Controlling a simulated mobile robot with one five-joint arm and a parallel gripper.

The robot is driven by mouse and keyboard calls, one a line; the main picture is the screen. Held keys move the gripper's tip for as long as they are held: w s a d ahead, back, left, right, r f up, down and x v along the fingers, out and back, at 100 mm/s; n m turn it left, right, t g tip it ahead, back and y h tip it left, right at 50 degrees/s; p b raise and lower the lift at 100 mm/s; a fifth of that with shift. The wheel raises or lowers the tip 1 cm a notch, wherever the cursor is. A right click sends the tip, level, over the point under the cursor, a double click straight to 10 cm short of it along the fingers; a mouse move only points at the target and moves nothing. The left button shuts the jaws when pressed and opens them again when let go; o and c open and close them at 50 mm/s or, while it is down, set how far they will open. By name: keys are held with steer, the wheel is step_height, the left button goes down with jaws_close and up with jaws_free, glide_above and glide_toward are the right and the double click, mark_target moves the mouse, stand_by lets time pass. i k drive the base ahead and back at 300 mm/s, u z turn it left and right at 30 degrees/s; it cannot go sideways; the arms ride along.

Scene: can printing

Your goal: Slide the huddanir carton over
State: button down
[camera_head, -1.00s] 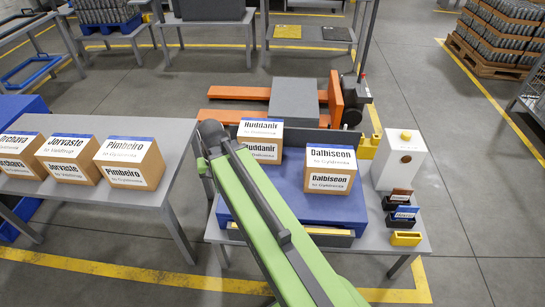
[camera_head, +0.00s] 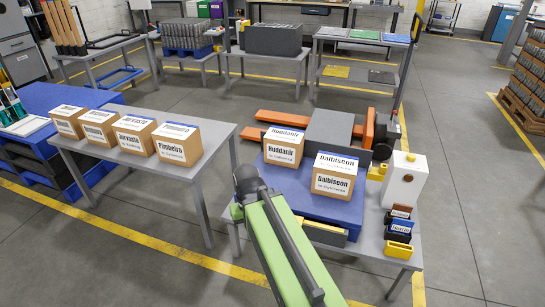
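The Huddanir carton (camera_head: 283,148) stands upright on the blue top (camera_head: 290,186) of the right-hand table, at its back left. The Dalbiseon carton (camera_head: 333,177) stands in front of it and to its right, close by. My green arm reaches up from the bottom of the picture. Its dark end (camera_head: 248,182) is at the left edge of the blue top, left of and nearer than the Huddanir carton. The gripper's fingers are hidden, so I cannot tell whether they touch anything.
Several labelled cartons, the rightmost Pimbeiro (camera_head: 177,143), stand in a row on the grey left table (camera_head: 215,137). A gap separates the two tables. A white box with a yellow top (camera_head: 404,180) and small holders (camera_head: 398,232) stand right of the blue top. An orange pallet truck (camera_head: 372,132) is behind.

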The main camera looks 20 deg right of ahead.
mark_target(284, 146)
steer(key=u, duration=0.75)
steer(key=i, duration=1)
steer(key=u, duration=0.2)
